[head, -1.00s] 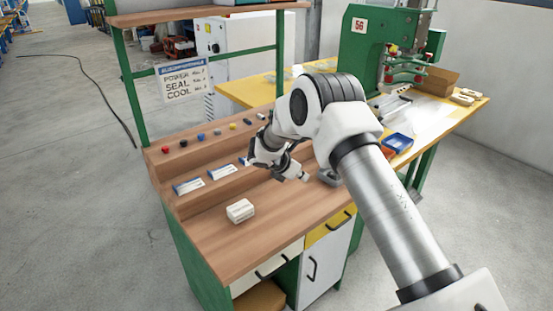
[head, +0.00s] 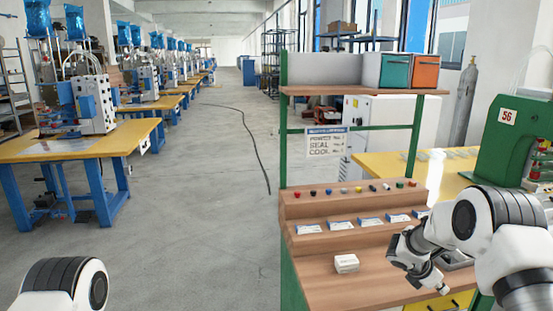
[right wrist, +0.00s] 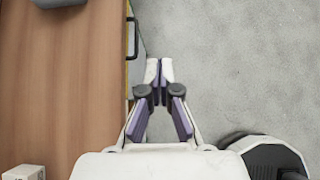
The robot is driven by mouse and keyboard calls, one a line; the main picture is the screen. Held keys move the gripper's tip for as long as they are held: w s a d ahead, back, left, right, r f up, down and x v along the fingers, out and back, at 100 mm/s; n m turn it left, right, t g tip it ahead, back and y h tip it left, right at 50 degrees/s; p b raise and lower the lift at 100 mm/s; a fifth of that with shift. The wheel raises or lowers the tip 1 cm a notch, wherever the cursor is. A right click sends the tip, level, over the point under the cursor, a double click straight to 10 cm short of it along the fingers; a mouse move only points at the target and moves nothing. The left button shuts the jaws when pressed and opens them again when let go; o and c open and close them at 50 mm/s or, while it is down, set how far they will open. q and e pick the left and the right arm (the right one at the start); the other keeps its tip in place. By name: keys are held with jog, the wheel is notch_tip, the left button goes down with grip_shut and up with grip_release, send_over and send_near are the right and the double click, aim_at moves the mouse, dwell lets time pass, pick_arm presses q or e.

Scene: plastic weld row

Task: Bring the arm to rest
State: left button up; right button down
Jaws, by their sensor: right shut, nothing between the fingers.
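My right gripper (head: 440,288) shows in the head view at the right end of the wooden workbench (head: 375,278). Its fingers point down and to the right, and nothing is between them. In the right wrist view the fingers (right wrist: 159,68) are together at the tips, seen over the grey floor just outside the bench's front edge. A white block (head: 346,263) lies on the bench top, left of the gripper and apart from it. My left arm shows only as a rounded joint at the bottom left of the head view; its gripper is out of frame.
Stepped ledges on the bench carry small coloured knobs and several blue-white cards (head: 340,225). A green machine (head: 508,140) stands on a yellow table (head: 400,165) behind my right arm. A drawer handle (right wrist: 132,38) juts from the bench front. The floor (head: 200,220) left is open.

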jog(key=s+a+f+m+g+y+p, duration=0.1)
jog(key=s+a+f+g+y, duration=0.2)
jog(key=s+a+f, duration=0.7)
jog(key=s+a+f+g+y, duration=0.2)
jog(key=s+a+f, duration=0.3)
jog(key=s+f, duration=0.6)
jog(key=s+a+r+m+t+y, duration=0.1)
jog(key=s+a+m+y, duration=0.1)
jog(key=s+a+m, duration=0.6)
jog(key=s+a+r+m+t+y, duration=0.1)
jog(key=s+a+m+y, duration=0.2)
jog(key=s+m, duration=0.65)
pick_arm(q)
jog(key=shift+w+r+p, duration=0.3)
jog(key=shift+w+r, duration=0.1)
jog(key=shift+r, duration=0.4)
pick_arm(e)
jog(key=shift+w+d+r+m+t+h, duration=0.2)
jog(key=shift+w+d+m+t+h, duration=0.35)
jog(key=shift+w+d+t, duration=0.4)
jog(key=shift+a+t, duration=0.15)
jog(key=shift+t, duration=0.1)
